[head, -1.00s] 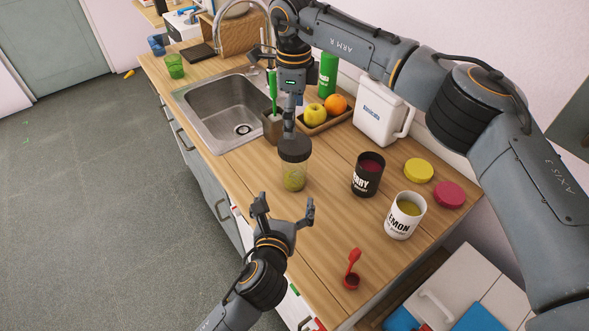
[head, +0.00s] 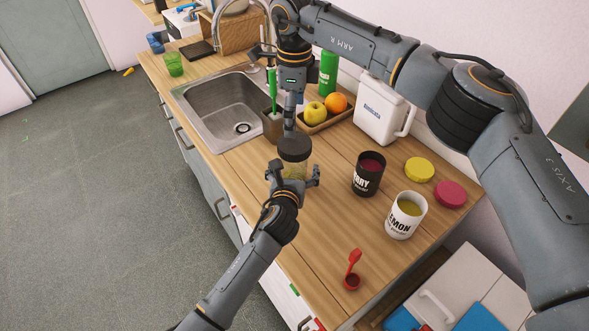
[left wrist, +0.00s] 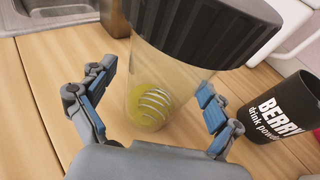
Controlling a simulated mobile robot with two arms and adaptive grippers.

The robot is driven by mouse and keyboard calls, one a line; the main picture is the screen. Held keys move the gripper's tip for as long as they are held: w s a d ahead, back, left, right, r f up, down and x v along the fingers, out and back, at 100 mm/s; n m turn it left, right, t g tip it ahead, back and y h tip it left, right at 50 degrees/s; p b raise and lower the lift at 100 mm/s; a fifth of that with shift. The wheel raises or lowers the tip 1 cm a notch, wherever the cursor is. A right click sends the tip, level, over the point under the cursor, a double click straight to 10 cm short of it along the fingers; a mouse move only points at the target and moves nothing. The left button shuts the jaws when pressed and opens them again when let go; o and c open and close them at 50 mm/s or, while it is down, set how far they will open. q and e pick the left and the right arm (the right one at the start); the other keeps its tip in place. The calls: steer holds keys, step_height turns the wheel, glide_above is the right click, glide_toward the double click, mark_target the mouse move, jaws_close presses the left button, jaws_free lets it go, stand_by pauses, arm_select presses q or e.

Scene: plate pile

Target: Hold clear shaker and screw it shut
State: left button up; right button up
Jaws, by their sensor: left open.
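The clear shaker (head: 296,173) stands upright on the wooden counter, with a dark ribbed lid (head: 294,146) at its top. In the left wrist view, the shaker (left wrist: 150,75) has yellow-green contents and a pale wire coil low inside. My left gripper (head: 294,176) is open, its fingers on either side of the shaker body below the lid; the wrist view shows gaps beside it. My right gripper (head: 290,118) points down from above, its tip at the lid; its fingers overlap, so its opening and grip on the lid are unclear.
An open black berry tub (head: 368,176) and an open white lemon tub (head: 405,215) stand right of the shaker. Yellow (head: 419,169) and pink (head: 450,194) lids lie beyond. A red scoop (head: 352,273) is near the front. The sink (head: 225,110) and fruit tray (head: 330,122) are behind.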

mark_target(294, 143)
arm_select(q)
jaws_close()
arm_select(e)
steer(key=n, duration=1.3)
steer(key=shift+n, duration=0.3)
steer(key=shift+f, duration=4.05)
